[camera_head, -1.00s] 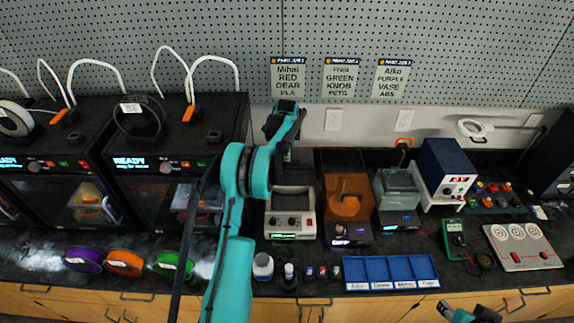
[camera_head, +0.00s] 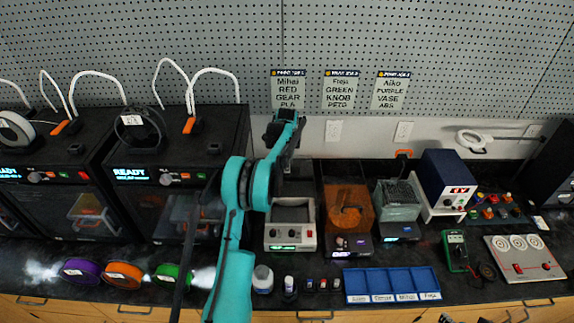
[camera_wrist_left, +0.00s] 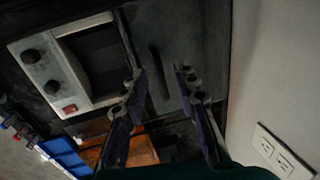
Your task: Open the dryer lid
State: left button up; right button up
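The dryer (camera_head: 291,239) is a pale box with dark knobs, a red switch and a lit green display, in the middle of the counter. In the left wrist view its knob panel (camera_wrist_left: 47,76) and dark top opening (camera_wrist_left: 97,54) show at left. A dark grey panel (camera_wrist_left: 176,28) with a dark bar (camera_wrist_left: 159,72) lies behind that opening, towards the wall; it looks like the lid tipped back, but its angle is unclear. My left gripper (camera_wrist_left: 160,82) is open, its fingers apart on either side of the bar; contact cannot be told.
An orange-topped unit (camera_head: 348,208) and a clear-topped box (camera_head: 398,200) stand right of the dryer. Black printers (camera_head: 180,160) stand left. Bottles (camera_head: 263,279) and a blue tray (camera_head: 390,284) lie in front. The wall with outlets (camera_wrist_left: 283,150) is close behind.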

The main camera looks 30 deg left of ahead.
pick_arm(q)
notch_tip(320, 180, up, 11)
jog(key=s+d, duration=0.1)
jog(key=s, duration=0.1)
jog(key=shift+d, duration=0.1)
jog(key=shift+d+r, duration=0.1)
dwell(0.4)
jog(key=s+d+r+n+t+b, duration=0.35)
jog(key=s+d+n+b, duration=0.3)
jog(key=s+d, duration=1.05)
jog(key=s+d+f+n+t+b, duration=0.1)
jog(key=s+d+f+n+b, duration=0.1)
jog(key=s+d+f, duration=0.3)
jog(key=s+d+f+n+t+h+b, duration=0.1)
jog(key=s+d+f+n+b, duration=0.2)
jog(key=s, duration=1)
notch_tip(320, 180, down, 5)
jog(key=shift+d+r+b, duration=0.15)
jog(key=shift+d+b, duration=0.25)
jog(key=shift+d, duration=0.85)
